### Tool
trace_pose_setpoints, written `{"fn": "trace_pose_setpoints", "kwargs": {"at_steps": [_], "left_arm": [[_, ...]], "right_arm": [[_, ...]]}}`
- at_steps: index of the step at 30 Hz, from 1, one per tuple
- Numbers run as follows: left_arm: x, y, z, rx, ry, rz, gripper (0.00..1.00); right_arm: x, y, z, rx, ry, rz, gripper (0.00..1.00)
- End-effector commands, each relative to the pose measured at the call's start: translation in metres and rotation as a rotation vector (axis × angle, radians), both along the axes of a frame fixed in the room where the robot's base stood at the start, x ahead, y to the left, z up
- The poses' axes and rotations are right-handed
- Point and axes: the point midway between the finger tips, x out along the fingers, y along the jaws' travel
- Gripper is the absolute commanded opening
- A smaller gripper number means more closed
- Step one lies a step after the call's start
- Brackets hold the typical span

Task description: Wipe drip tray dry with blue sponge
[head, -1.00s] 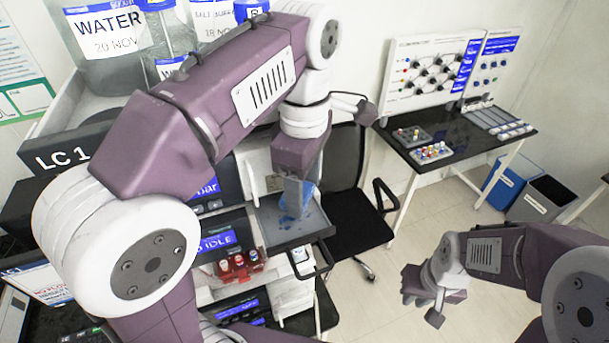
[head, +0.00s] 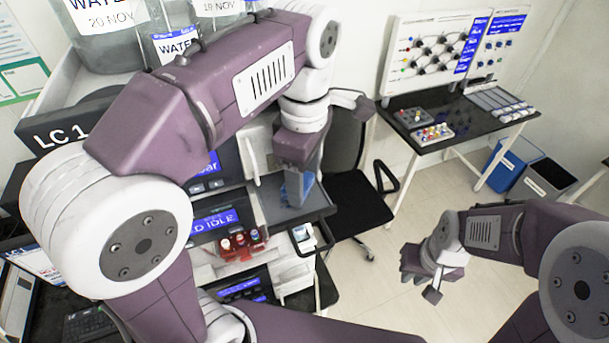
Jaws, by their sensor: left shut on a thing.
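The blue sponge (head: 293,189) is held in my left gripper (head: 298,178), which points down over the grey drip tray (head: 318,208). The sponge's lower edge is at the tray surface; whether it presses on it I cannot tell. Part of the tray is hidden behind the gripper and sponge. No blue drops show on the visible part of the tray. My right gripper (head: 421,284) hangs empty over the floor at the right, its fingers apart.
A side table (head: 465,120) and blue bin (head: 515,155) are farther right.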

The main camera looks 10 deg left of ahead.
Motion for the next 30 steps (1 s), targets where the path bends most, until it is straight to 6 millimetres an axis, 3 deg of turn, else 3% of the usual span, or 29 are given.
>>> {"fn": "trace_pose_setpoints", "kwargs": {"at_steps": [30], "left_arm": [[-0.001, 0.001, -0.018, 0.000, 0.000, 0.000, 0.20]], "right_arm": [[0.000, 0.000, -0.015, 0.000, 0.000, 0.000, 0.16]]}}
